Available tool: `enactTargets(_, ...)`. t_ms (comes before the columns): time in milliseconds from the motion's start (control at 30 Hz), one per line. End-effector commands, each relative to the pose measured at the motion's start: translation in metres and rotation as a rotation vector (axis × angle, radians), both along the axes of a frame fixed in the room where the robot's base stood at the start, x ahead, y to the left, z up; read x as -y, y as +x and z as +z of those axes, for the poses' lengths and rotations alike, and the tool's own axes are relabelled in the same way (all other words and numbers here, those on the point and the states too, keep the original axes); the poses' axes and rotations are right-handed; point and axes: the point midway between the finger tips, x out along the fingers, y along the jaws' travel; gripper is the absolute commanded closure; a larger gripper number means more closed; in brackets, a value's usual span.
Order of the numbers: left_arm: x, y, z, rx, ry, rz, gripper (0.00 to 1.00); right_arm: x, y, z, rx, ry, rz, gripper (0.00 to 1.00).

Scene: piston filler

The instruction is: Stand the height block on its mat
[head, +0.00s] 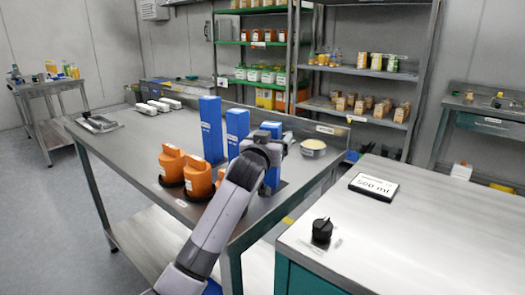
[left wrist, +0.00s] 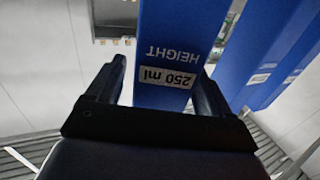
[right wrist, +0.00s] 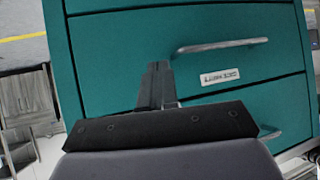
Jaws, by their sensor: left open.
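Blue height blocks stand on the left steel table: a tall one (head: 211,130), a middle one (head: 237,130) and a shorter one (head: 271,127), partly hidden behind my left gripper (head: 268,152). In the left wrist view, a blue block (left wrist: 170,35) labelled "HEIGHT 250 ml" lies between the fingers of my left gripper (left wrist: 162,82), which are open with a finger on each side. I cannot tell whether they touch it. My right gripper (right wrist: 157,85) shows in the right wrist view with its fingers together and nothing visible between them. I cannot clearly make out the block's mat.
Orange parts (head: 172,166) stand left of my left arm. A round tin (head: 313,148) and white boxes (head: 160,105) are on the same table. The right counter (head: 420,235) holds a "500 ml" sign (head: 374,186) and black knob (head: 322,230). Teal drawers (right wrist: 130,45) face my right gripper.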

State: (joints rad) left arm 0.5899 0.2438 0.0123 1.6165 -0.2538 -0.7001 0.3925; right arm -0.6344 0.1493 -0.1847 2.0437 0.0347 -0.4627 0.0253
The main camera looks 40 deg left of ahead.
Motion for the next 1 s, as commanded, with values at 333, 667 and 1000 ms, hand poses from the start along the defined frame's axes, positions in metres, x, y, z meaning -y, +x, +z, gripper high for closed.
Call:
enactTargets(333,0.016,-0.049,-0.001,-0.001,0.0,0.0,0.19,0.0,0.0,0.002,0.0,0.0,0.0,1.0)
enactTargets(667,0.029,-0.09,0.0,0.0,0.0,-0.001,0.19,0.001,0.0,0.003,0.0,-0.002,0.0,1.0)
enactTargets(1000,0.033,-0.102,0.0,-0.001,0.0,0.001,0.19,0.001,-0.001,0.002,-0.002,-0.005,0.002,1.0)
